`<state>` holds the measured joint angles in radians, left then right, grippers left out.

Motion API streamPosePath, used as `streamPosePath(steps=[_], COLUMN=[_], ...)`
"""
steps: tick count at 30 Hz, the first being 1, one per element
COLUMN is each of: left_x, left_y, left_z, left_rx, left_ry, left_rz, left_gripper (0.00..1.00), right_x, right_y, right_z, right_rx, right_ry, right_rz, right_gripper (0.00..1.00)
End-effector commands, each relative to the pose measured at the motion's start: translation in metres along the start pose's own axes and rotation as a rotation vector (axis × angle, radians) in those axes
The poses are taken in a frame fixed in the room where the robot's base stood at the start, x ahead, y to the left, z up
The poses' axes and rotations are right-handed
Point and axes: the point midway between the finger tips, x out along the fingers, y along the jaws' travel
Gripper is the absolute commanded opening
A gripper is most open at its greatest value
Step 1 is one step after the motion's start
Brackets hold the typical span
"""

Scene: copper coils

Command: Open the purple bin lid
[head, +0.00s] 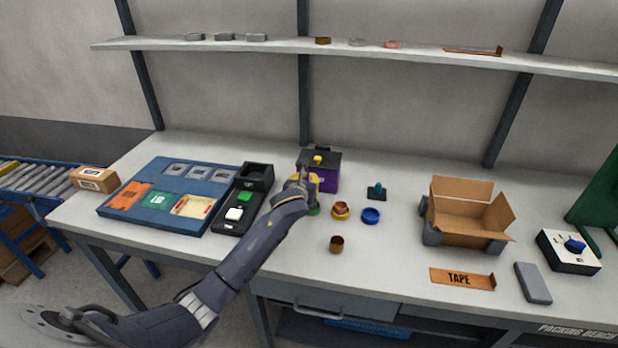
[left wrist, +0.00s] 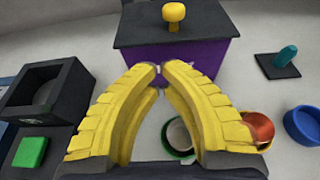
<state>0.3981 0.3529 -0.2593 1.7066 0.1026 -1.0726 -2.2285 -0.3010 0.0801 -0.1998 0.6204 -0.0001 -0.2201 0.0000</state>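The purple bin (head: 329,183) stands near the back middle of the bench, and its purple front shows in the left wrist view (left wrist: 203,57). Its black lid (left wrist: 210,24) lies flat on top, closed, with a yellow knob (left wrist: 173,14) standing up from it. The knob also shows in the head view (head: 317,159). My left gripper (left wrist: 158,68) has its yellow fingers brought together at the tips, with nothing seen between them. It is in front of the bin, below the lid's front edge in the picture; contact cannot be told. My right gripper is in neither view.
A blue ring (head: 370,215), a cup with red contents (head: 340,209) and a teal peg (head: 376,191) stand to the right. A black holder (head: 256,176) is close left of the bin.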

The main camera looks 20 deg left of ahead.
Motion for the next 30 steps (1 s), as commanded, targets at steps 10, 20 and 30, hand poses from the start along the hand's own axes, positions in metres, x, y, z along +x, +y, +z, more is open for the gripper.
streamPosePath(steps=[10,20,30], left_x=[0.029,0.033,0.034], left_y=[0.0,0.0,-0.009], left_z=[0.0,0.0,0.003], left_rx=[-0.001,0.0,0.004], left_ry=[0.0,0.0,0.013], left_rz=[0.0,0.001,-0.01], left_gripper=[0.0,0.0,0.0], right_x=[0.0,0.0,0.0], right_y=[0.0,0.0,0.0], right_z=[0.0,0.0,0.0], right_rx=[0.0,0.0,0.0], right_ry=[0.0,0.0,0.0], right_rz=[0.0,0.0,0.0], right_gripper=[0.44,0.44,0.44])
